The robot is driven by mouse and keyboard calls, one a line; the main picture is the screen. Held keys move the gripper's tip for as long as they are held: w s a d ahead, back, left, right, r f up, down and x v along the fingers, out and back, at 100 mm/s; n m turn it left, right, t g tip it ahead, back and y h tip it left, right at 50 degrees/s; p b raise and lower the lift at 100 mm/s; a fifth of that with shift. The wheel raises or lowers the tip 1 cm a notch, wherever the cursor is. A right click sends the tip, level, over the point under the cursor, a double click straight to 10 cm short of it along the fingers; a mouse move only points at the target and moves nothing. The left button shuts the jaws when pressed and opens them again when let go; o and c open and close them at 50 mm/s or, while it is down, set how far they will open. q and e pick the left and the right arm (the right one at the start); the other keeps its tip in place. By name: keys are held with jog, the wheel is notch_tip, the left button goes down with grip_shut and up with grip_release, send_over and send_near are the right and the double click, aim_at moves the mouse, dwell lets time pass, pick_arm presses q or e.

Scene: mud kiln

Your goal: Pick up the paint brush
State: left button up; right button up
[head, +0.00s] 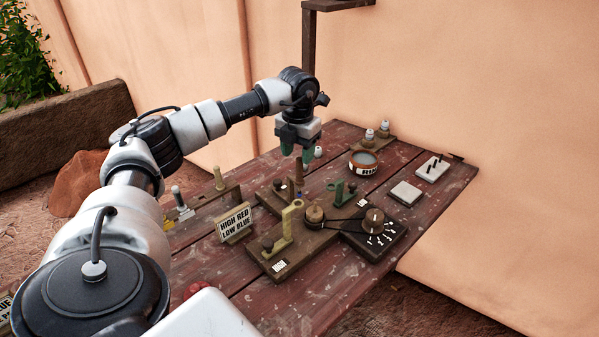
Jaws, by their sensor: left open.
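My left gripper (298,154) is open, pointing down over the back part of the wooden board on the table. Its green fingertips are apart. A thin brown upright stick (298,178) stands just below the fingertips; it may be the paint brush, but it is too small to tell. I cannot see whether the fingers are around it or above it. No other clear paint brush shows. My right gripper is not in view.
The dark red table (420,208) bears a wooden board (330,222) with posts, a dial box (376,228), a labelled round pot (363,163), a sign (235,221) reading "HIGH RED LOW BLUE" and white blocks (406,193). The wall stands close behind.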

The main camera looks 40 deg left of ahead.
aim_at(299, 158)
pick_arm(q)
notch_tip(299, 158, down, 4)
jog(key=shift+w+d+f+p, duration=0.1)
jog(key=shift+w+f+p, duration=0.05)
jog(key=shift+p, duration=0.6)
jog(key=shift+f, duration=0.5)
grip_shut()
